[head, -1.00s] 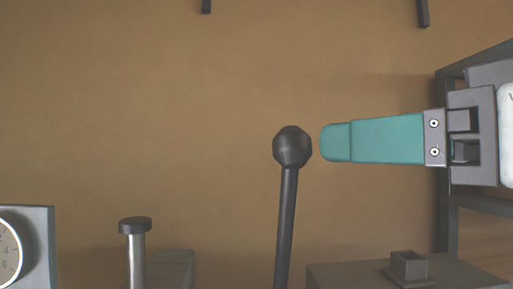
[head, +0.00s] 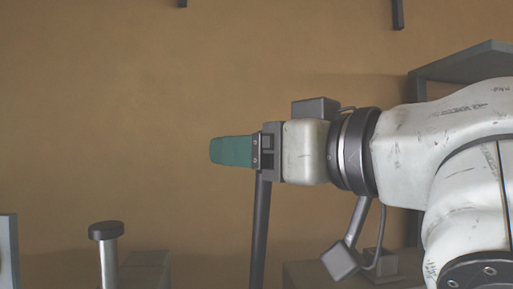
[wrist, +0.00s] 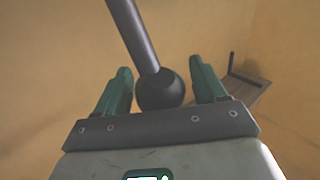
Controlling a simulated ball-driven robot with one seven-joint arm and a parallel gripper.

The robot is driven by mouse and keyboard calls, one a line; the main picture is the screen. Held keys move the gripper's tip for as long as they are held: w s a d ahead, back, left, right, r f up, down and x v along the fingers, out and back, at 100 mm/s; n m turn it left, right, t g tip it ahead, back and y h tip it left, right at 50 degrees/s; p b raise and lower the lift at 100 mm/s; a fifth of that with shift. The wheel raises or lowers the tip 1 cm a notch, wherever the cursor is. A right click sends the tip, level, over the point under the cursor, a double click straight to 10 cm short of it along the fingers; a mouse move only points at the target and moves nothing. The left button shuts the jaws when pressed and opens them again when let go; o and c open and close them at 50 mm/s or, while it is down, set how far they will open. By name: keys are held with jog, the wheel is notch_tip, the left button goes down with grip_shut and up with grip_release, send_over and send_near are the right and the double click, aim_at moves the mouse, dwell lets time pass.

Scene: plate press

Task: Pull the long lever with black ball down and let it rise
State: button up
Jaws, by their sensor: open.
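The long lever (head: 260,230) is a dark rod that rises from the bottom of the head view. Its black ball (wrist: 160,91) shows in the wrist view between the two green fingers, with a gap on each side. In the head view the ball is hidden behind my gripper. My gripper (head: 215,150) points left at the top of the lever and is open around the ball, apart from it on both sides.
A metal post with a black cap (head: 106,231) stands at the lower left. A grey box edge (head: 9,250) is at the far left. A dark shelf frame (head: 465,62) is at the right behind my arm. The brown wall around the ball is clear.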

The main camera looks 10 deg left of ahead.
jog(key=shift+c, duration=0.3)
grip_shut()
dwell(0.3)
